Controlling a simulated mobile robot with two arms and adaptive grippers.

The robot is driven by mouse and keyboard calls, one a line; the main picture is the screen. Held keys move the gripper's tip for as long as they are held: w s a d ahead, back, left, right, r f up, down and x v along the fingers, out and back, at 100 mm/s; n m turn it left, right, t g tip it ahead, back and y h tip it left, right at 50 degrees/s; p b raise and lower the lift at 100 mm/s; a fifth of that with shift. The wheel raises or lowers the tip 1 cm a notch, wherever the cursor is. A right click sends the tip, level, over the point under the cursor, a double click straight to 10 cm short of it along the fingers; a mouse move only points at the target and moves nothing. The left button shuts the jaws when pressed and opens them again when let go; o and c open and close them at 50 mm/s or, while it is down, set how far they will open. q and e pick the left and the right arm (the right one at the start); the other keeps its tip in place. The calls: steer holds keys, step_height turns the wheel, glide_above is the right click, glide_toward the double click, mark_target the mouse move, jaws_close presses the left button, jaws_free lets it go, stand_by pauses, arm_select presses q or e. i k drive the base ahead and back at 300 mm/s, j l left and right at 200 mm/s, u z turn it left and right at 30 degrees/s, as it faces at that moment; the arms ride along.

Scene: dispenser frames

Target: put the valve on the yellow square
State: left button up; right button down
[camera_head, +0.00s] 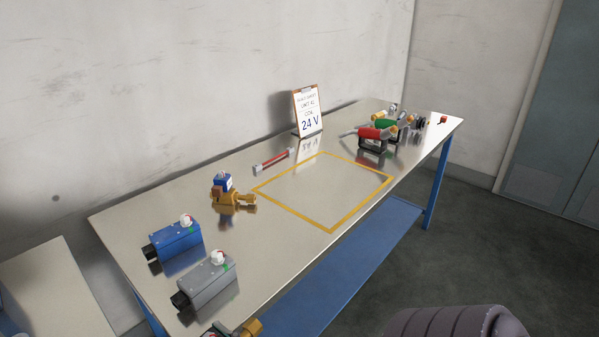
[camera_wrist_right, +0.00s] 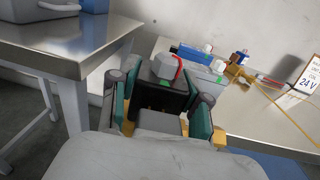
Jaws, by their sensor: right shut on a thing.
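My right gripper (camera_wrist_right: 164,92) is shut on a valve (camera_wrist_right: 160,98) with a black body and grey cap; a red wire shows at the cap and brass shows at both sides. Some brass of this valve (camera_head: 250,328) also shows at the bottom edge in the head view, near the table's front left end. The yellow square (camera_head: 333,230), an empty outline, is farther along the table. Another valve (camera_head: 236,198), brass with a blue coil, stands left of the square; it shows too in the wrist view (camera_wrist_right: 237,68). My left gripper is out of view.
A blue box (camera_head: 177,240) and a grey box (camera_head: 209,284) stand at the table's near left. A red-handled tool (camera_head: 273,161) lies behind the square. A 24 V sign (camera_head: 308,112) stands at the back. Several tools and parts crowd the far end around a red-and-black item (camera_head: 372,138).

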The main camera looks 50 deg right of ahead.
mark_target(332, 185)
steer(key=l+u, duration=0.25)
steer(key=k+l+u, duration=0.35)
steer(key=l, duration=0.25)
steer(key=k+l+u, duration=0.15)
steer(key=l, duration=0.25)
steer(key=k+l+u, duration=0.1)
steer(key=l, duration=0.2)
steer(key=k+l, duration=0.15)
steer(key=l, duration=0.25)
steer(key=k+l, duration=0.15)
steer(key=l, duration=0.2)
steer(key=k+l, duration=0.15)
steer(key=l, duration=0.25)
steer(key=k+l, duration=0.15)
steer(key=l, duration=0.2)
steer(key=k+l, duration=0.1)
steer(key=l, duration=0.3)
steer(key=i+l, duration=0.1)
steer(key=i+u, duration=0.05)
